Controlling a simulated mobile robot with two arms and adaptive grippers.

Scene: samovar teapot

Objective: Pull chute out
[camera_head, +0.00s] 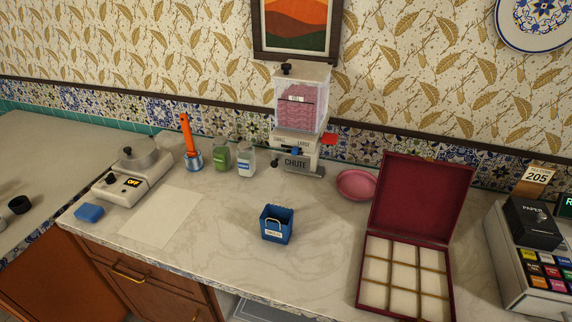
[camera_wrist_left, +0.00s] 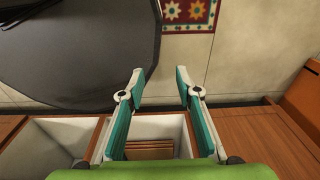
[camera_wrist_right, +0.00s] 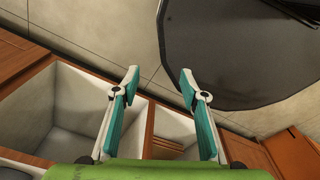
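The dispenser (camera_head: 303,100) stands at the back of the counter against the tiled wall, with pink contents in its clear hopper. Its grey front part, labelled CHUTE (camera_head: 297,163), sits at the base, with a small dark knob (camera_head: 275,163) at its left. A blue lever (camera_head: 291,150) and a red part (camera_head: 329,139) are above it. Neither gripper shows in the head view. My left gripper (camera_wrist_left: 156,82) is open and empty, facing down over floor and cabinet openings. My right gripper (camera_wrist_right: 159,82) is also open and empty over similar cabinet openings.
A blue bin (camera_head: 277,225) stands in front of the dispenser. A pink bowl (camera_head: 357,184) and an open red box (camera_head: 405,245) are to the right. Jars (camera_head: 246,160), an orange-handled tool (camera_head: 188,140) and a scale-like device (camera_head: 133,178) are left. Counter between bin and dispenser is clear.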

